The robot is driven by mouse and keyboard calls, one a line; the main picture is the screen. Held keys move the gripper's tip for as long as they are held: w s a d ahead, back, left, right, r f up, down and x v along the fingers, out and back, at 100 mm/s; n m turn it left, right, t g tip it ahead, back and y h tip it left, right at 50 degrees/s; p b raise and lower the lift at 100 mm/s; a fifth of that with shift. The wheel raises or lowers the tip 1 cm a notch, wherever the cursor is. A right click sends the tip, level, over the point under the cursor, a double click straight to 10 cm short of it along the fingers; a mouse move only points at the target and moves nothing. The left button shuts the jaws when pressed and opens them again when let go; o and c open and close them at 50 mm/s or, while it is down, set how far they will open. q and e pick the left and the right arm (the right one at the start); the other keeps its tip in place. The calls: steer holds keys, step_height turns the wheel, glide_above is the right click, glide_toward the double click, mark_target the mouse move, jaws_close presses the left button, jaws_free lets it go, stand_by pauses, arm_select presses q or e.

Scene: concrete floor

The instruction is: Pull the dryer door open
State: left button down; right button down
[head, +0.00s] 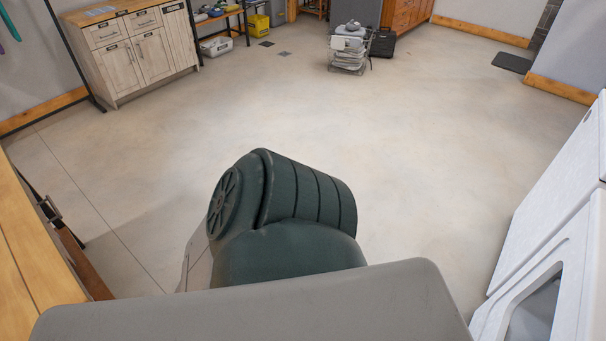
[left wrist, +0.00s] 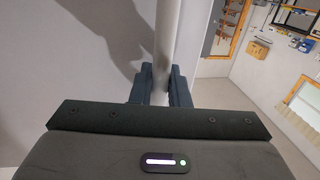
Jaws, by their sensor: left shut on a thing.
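In the left wrist view, the dark fingers of my left gripper (left wrist: 161,88) are closed around a pale, narrow upright strip, which looks like the edge of the dryer door (left wrist: 165,45). A broad grey surface with a dark shadow lies to the left of it. In the head view, a white appliance (head: 553,222), which looks like the dryer, is cut off at the right border. A dark-framed window or opening shows low on it. How far the door is open cannot be told. My left gripper is outside the head view, and my right gripper is in neither view.
A wooden-topped bench (head: 30,250) stands at the left edge. A pale cabinet (head: 140,55) is at the back left. A wire cart (head: 349,48) and dark case (head: 383,44) stand at the back. The concrete floor (head: 420,150) between is clear.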

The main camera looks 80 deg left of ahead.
arm_select(q)
steer(key=shift+v, duration=0.75)
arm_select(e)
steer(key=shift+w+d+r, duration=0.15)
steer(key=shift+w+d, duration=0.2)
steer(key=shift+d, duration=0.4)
arm_select(q)
steer(key=shift+s, duration=0.1)
steer(key=c, duration=1.5)
jaws_free()
steer(key=shift+o, duration=0.2)
